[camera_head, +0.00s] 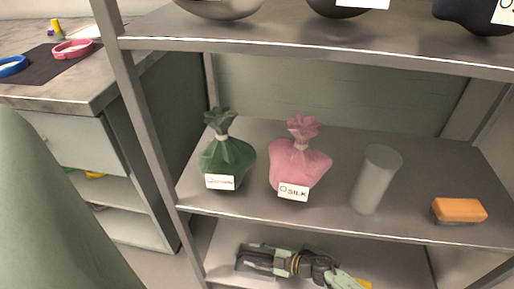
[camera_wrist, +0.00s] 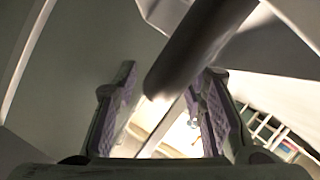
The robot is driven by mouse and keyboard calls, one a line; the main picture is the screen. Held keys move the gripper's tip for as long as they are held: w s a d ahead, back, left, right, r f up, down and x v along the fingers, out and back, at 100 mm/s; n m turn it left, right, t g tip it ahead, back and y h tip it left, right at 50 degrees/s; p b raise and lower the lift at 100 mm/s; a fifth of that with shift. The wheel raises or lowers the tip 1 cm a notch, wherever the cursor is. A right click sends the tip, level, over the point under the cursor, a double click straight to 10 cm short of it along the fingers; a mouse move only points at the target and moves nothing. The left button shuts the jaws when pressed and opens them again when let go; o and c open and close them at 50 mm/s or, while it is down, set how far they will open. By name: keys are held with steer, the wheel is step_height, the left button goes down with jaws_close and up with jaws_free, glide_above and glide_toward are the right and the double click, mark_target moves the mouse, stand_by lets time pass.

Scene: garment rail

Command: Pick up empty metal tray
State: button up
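My gripper (camera_wrist: 166,72) is open in the wrist view, with purple-padded fingers standing apart on both sides. A dark round bar (camera_wrist: 190,50) slants across the view at the fingertips. I cannot tell whether it touches them or what it belongs to. In the head view my gripper (camera_head: 252,260) is low, at the lower shelf (camera_head: 400,262), under the front edge of the middle shelf. I cannot clearly make out an empty metal tray in either view.
The middle shelf (camera_head: 345,217) holds a green bag (camera_head: 227,160), a pink bag (camera_head: 299,160) labelled silk, a grey cylinder (camera_head: 376,180) and an orange block (camera_head: 459,210). A metal post (camera_head: 145,110) stands left. A counter (camera_head: 100,95) with blue and pink rings is beyond it.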

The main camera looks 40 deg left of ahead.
steer(key=shift+c, duration=0.2)
jaws_close()
stand_by(0.6)
